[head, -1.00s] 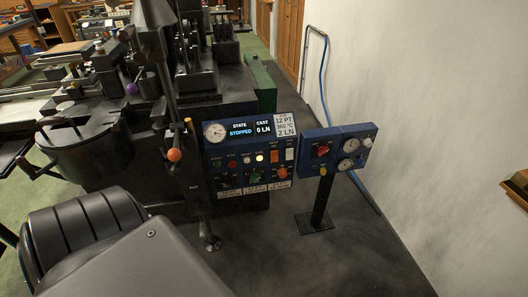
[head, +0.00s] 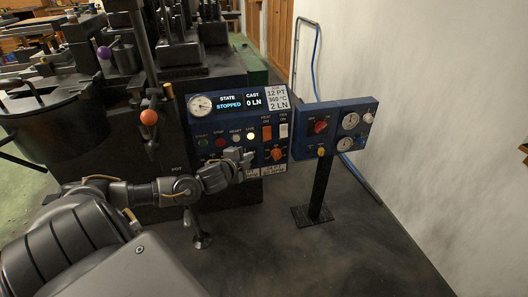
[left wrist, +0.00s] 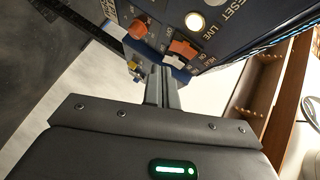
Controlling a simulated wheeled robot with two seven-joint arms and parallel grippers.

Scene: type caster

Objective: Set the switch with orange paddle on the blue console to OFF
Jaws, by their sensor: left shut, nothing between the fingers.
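The blue console (head: 196,126) stands in the middle of the head view, its screen reading STOPPED. The switch with the orange paddle (head: 267,132) sits at its upper right, beside a white-paddle switch (head: 283,130). My left gripper (head: 247,155) is shut and empty in front of the console, just below and left of the orange paddle, and hides part of the lower controls. In the left wrist view the shut fingers (left wrist: 161,72) appear below the orange paddle (left wrist: 183,48), seemingly apart from it. Which way the paddle is tipped is not clear. My right gripper is not in view.
An orange-red knob (left wrist: 138,28) and a lit button (left wrist: 195,21) are near the fingers. A second blue box (head: 310,146) with a red knob and gauges stands on a post to the right. A lever with an orange ball (head: 148,117) rises at left.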

